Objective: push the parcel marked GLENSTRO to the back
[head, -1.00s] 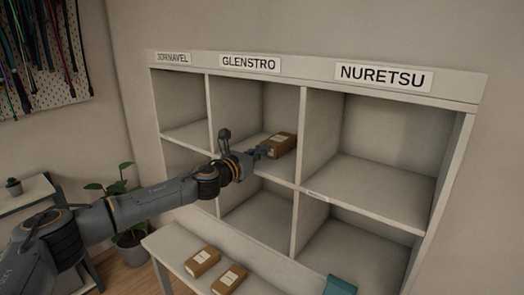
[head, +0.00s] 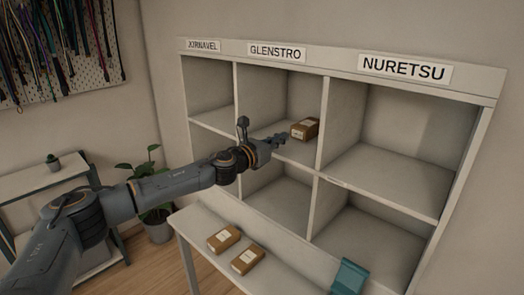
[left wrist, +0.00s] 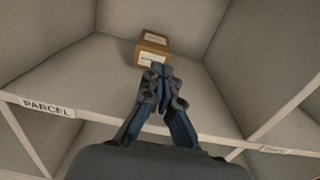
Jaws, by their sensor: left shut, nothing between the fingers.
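A brown parcel (head: 305,128) with a white label sits in the upper compartment (head: 270,130) under the GLENSTRO sign (head: 277,52). The print on its label is too small to read. My left gripper (head: 283,139) reaches into this compartment, shut and empty, with its tips at the parcel's near side. In the left wrist view, the fingertips (left wrist: 161,72) overlap the lower front of the parcel (left wrist: 151,48); I cannot tell whether they touch it. Some shelf shows behind the parcel there. My right gripper is not in view.
Dividers (head: 325,125) bound the compartment, and a front lip with a PARCEL tag (left wrist: 47,107) runs below. The NURETSU compartment (head: 385,175) is empty. Two more parcels (head: 223,239) (head: 247,260) and a teal object (head: 348,277) rest on the bench below.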

